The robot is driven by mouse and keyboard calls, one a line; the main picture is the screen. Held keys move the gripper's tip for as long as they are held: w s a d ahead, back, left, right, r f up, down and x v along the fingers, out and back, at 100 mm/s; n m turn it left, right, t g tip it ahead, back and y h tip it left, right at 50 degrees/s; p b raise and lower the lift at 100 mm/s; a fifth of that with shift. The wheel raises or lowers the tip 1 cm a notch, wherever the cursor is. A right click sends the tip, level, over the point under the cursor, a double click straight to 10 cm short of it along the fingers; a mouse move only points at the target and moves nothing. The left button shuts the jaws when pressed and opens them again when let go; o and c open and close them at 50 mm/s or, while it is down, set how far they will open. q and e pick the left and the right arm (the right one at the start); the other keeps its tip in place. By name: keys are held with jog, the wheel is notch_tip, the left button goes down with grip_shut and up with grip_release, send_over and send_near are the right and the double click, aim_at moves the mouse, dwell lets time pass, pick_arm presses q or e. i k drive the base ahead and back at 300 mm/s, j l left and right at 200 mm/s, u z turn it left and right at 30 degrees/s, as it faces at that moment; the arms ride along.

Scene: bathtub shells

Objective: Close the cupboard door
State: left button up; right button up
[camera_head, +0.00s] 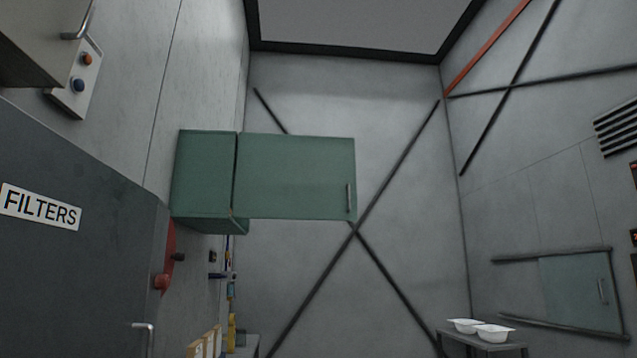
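A green cupboard (204,176) hangs on the left wall. Its green door (292,178) stands wide open, swung out to the right of the cupboard body, with its broad face toward me. A vertical metal handle (349,198) sits near the door's lower right corner. The cupboard's inside is hidden from this angle. Neither of my grippers shows in the head view.
A dark grey cabinet labelled FILTERS (75,255) stands close on the left. A red wheel-like part (167,262) is at its right edge. White tubs (480,329) rest on a small table (480,346) at lower right. The space below the door looks open.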

aim_at(291, 177)
jog(key=i+l, duration=0.15)
jog(key=i, duration=0.25)
jog(key=i+l, duration=0.1)
jog(key=i, duration=0.35)
jog(key=i+l, duration=0.15)
jog(key=i, duration=0.25)
jog(key=i+l+u, duration=0.1)
jog(key=i, duration=0.3)
